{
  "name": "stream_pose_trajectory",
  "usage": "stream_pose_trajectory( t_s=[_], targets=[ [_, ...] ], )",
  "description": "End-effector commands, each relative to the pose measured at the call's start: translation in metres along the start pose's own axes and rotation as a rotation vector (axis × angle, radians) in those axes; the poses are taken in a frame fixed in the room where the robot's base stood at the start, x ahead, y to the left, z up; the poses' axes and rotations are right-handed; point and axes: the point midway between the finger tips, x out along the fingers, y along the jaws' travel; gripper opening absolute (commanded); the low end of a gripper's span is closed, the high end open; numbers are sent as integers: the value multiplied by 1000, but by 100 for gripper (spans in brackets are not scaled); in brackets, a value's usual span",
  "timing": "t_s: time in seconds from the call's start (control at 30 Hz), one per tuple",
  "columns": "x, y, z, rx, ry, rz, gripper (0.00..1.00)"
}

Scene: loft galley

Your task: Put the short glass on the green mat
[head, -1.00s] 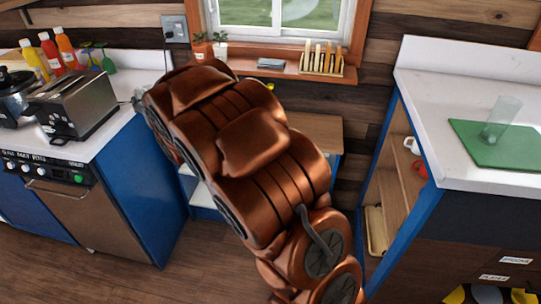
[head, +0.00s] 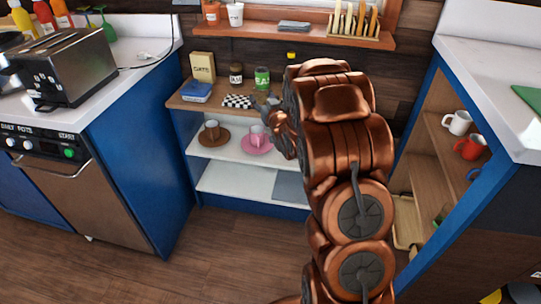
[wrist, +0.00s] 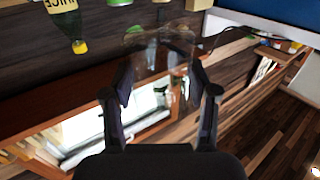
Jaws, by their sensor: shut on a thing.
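My gripper (wrist: 160,88) is shut on a clear glass (wrist: 158,52) in the wrist view; its see-through wall shows faintly between and beyond the fingertips. How tall it is cannot be told well there. In the head view my gripper (head: 270,106) is small and partly hidden by my arm, in front of the low shelf unit; the glass does not show clearly there. The green mat (head: 531,97) lies on the white counter at the right edge, mostly cut off by the frame. My gripper is well to the left of it.
The low shelf (head: 205,101) holds a box, jars, a checkered cloth and cups on saucers. A toaster (head: 78,68) stands on the left counter. The open right cabinet (head: 425,160) holds mugs. The window sill (head: 270,32) has pots and a rack. The floor between is clear.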

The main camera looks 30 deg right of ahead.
Motion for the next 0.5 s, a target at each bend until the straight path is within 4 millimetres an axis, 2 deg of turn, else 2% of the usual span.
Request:
stream_pose_trajectory(
  t_s=[0.03,0.1,0.5],
  targets=[
    [-6,18,31,1,-2,15,19],
    [-14,38,56,1,-5,27,19],
    [-71,133,183,0,-5,93,19]
  ],
)
